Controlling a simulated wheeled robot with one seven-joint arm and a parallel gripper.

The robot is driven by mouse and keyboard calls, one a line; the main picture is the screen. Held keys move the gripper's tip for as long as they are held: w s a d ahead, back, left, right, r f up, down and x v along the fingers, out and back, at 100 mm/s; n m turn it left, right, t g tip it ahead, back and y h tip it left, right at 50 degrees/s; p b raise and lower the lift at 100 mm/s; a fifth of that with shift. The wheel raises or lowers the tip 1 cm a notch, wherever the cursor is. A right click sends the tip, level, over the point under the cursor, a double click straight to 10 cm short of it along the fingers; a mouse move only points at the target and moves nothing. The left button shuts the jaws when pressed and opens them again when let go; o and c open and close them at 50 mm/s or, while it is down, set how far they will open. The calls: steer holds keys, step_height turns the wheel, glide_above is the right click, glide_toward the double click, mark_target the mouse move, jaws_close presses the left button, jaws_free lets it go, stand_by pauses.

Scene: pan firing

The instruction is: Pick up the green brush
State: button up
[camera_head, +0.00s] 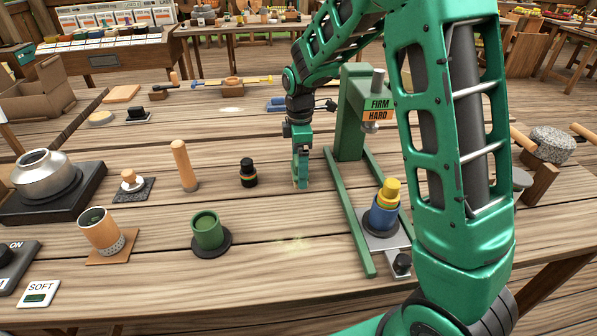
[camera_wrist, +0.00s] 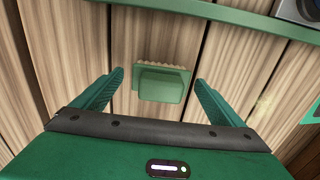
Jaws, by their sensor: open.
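The green brush (camera_wrist: 162,84) lies on the wooden table in the wrist view, with a green block on top and a tan bristle edge along its far side. My gripper (camera_wrist: 159,78) is open, with one finger on each side of the brush. Gaps show between the brush and both fingers. In the head view my gripper (camera_head: 300,183) points down at the table, left of the green press. I cannot make out the brush apart from the gripper there.
The green press (camera_head: 351,120) stands close on the right, and its base rail (camera_wrist: 230,17) crosses the top of the wrist view. A black jar (camera_head: 248,173) and a wooden-handled tool (camera_head: 184,165) stand left of my gripper. A green cup (camera_head: 207,231) stands nearer.

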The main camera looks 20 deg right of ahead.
steer(key=c, duration=1.3)
steer(key=shift+r, duration=0.1)
steer(key=shift+r, duration=0.3)
steer(key=r, duration=0.2)
steer(key=a+r, duration=0.1)
steer(key=r, duration=0.1)
steer(key=shift+s, duration=0.15)
steer(key=s+a+r, duration=0.1)
steer(key=a+r, duration=0.1)
steer(key=a, duration=0.1)
steer(key=s+a+r, duration=0.1)
steer(key=a+r, duration=0.1)
steer(key=a, duration=0.1)
steer(key=s+a+r, duration=0.1)
steer(key=a+r, duration=0.1)
steer(key=a, duration=0.2)
steer(key=shift+s+r, duration=0.15)
steer(key=shift+s, duration=0.15)
